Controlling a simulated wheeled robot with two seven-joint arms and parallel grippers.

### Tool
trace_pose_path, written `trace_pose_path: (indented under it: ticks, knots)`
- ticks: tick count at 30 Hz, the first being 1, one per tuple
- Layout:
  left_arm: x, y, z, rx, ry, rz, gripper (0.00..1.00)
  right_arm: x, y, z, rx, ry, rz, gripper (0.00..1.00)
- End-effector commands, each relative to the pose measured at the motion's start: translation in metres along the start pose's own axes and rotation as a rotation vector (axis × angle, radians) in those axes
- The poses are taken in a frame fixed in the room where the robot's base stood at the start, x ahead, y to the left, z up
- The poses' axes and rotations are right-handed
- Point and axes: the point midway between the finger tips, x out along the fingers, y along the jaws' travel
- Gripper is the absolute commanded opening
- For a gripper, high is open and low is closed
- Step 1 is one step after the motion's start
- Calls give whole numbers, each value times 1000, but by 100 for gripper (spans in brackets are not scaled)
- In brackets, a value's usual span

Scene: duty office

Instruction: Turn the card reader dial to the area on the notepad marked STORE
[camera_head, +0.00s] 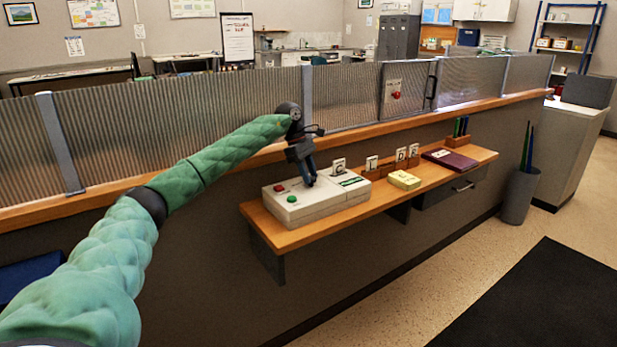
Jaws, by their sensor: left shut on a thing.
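The card reader (330,206) is a pale box on the wooden shelf, with a red button and a green button on its top. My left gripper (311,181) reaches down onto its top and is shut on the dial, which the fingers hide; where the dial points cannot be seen. The yellow notepad (404,180) lies on the shelf to the right of the reader; its writing is too small to read. My right gripper is not in view.
Several small letter cards (372,163) stand along the back of the shelf (262,226). A dark red book (449,160) and a pen holder (462,140) are further right. A ribbed glass screen (180,110) runs behind. A bin (519,195) stands on the floor at right.

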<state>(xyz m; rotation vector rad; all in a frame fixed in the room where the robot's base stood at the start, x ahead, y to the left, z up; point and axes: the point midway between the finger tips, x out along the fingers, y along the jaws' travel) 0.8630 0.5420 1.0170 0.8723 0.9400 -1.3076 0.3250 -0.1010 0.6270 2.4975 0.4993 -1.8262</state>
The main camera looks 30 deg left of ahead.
Motion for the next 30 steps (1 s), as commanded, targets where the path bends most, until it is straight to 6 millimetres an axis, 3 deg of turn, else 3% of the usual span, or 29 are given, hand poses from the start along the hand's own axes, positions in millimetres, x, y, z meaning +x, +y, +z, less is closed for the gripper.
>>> trace_pose_path:
  ticks: [15,30]
  knots:
    - [-1,5,1,402,0,-163,10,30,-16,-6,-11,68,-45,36]
    - [-1,6,2,560,2,-228,10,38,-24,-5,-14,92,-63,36]
